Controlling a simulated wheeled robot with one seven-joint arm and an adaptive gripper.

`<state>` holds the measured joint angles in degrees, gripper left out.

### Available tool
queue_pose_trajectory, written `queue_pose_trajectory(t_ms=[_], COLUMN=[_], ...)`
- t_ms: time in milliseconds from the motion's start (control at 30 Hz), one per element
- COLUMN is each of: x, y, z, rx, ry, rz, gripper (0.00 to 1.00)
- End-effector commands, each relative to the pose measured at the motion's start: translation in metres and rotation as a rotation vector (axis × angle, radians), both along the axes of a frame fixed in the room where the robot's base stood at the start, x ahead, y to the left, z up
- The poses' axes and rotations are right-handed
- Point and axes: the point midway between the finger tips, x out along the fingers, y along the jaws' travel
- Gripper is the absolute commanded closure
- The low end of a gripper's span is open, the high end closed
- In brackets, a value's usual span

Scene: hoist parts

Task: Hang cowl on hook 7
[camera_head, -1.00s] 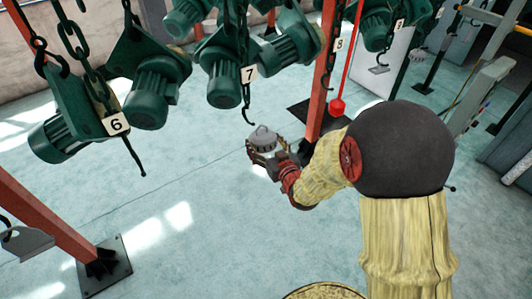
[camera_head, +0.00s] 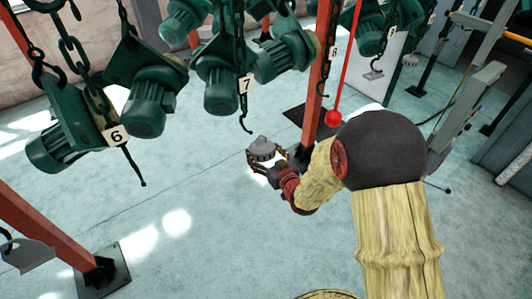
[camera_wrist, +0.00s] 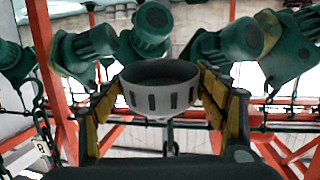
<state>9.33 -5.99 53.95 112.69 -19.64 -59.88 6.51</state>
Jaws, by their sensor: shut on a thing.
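In the wrist view the cowl (camera_wrist: 160,88) sits between the two yellow-lined fingers of my gripper (camera_wrist: 160,95), open rim and slots showing. Hook 7 (camera_head: 247,124) hangs on a dark chain below the white tag 7 (camera_head: 244,86). In the head view the cowl appears a little below and right of the hook, apart from it. The depth gap is hard to judge.
Green hoists (camera_head: 222,88) hang around the hook. Hook 6 (camera_head: 134,166) hangs at the left, and tag 8 (camera_head: 334,51) is at the right. A red post (camera_head: 313,85) and a red pendant (camera_head: 333,117) are close right of my gripper. The floor below is clear.

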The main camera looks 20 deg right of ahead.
Motion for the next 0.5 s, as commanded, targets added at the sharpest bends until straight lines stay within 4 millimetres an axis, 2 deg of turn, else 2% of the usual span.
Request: queue_pose_trajectory(t_ms=[500], x=[0.023], y=[0.008], z=[0.000], rx=[-0.005], ry=[0.036], rz=[0.000], gripper=[0.66])
